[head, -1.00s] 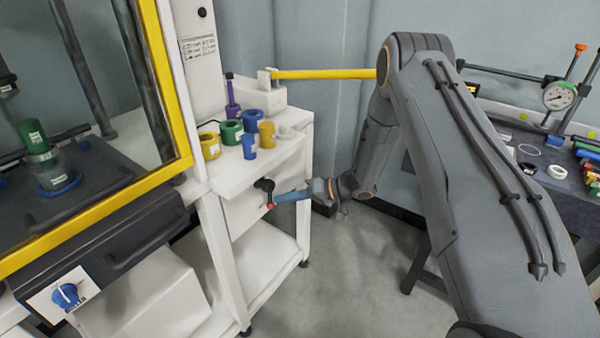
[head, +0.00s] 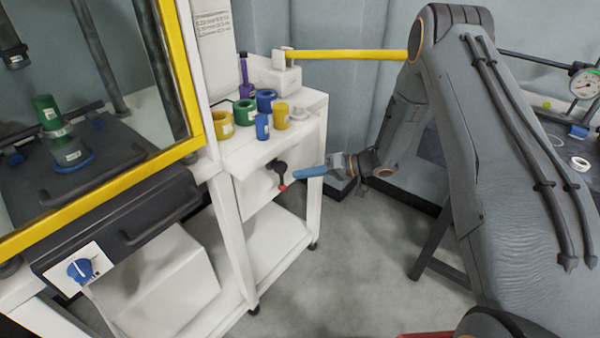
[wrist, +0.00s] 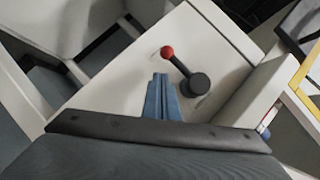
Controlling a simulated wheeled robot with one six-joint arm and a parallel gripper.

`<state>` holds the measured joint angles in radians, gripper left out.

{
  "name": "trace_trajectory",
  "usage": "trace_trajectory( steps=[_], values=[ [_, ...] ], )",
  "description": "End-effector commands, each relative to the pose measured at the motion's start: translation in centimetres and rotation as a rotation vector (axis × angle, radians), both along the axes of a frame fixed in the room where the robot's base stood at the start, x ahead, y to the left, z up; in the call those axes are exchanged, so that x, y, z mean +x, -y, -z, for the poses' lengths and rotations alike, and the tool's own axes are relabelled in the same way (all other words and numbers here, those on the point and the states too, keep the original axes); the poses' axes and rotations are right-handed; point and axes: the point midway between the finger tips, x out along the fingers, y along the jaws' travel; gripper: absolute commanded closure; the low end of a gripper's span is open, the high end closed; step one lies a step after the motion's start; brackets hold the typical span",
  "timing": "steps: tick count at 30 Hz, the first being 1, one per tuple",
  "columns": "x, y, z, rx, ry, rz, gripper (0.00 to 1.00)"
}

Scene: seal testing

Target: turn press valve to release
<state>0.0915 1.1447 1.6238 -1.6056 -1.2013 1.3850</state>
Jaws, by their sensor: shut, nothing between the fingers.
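A black lever with a red ball end (head: 283,187) is on the white panel under the small shelf of bottles and rings. It also shows in the wrist view, with its black hub (wrist: 200,83) and red ball (wrist: 167,52). My gripper (head: 296,173) has blue fingers, shut and empty, just right of the lever in the head view. In the wrist view the fingertips (wrist: 160,76) lie beside the lever, below the red ball; I cannot tell whether they touch. A blue knob (head: 80,268) sits on a white plate on the press front at lower left. No label tells which is the valve.
The yellow-framed press (head: 110,188) with green parts stands at left. The white cart's top (head: 300,102) holds several coloured rings and cylinders. A yellow bar (head: 350,55) spans behind. A dark bench with a gauge (head: 584,84) is at right. The floor between is clear.

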Motion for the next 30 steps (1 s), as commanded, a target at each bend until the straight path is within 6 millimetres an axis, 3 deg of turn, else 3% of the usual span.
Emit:
trace_trajectory(
  steps=[9, 15, 30],
  values=[
    [-0.4, 6.6, -2.3, -0.001, 0.002, 0.007, 1.0],
    [-1.0, 9.2, -3.3, 0.001, 0.001, 0.005, 1.0],
    [-1.2, 10.0, -3.7, 0.0, 0.002, 0.002, 1.0]
  ],
)
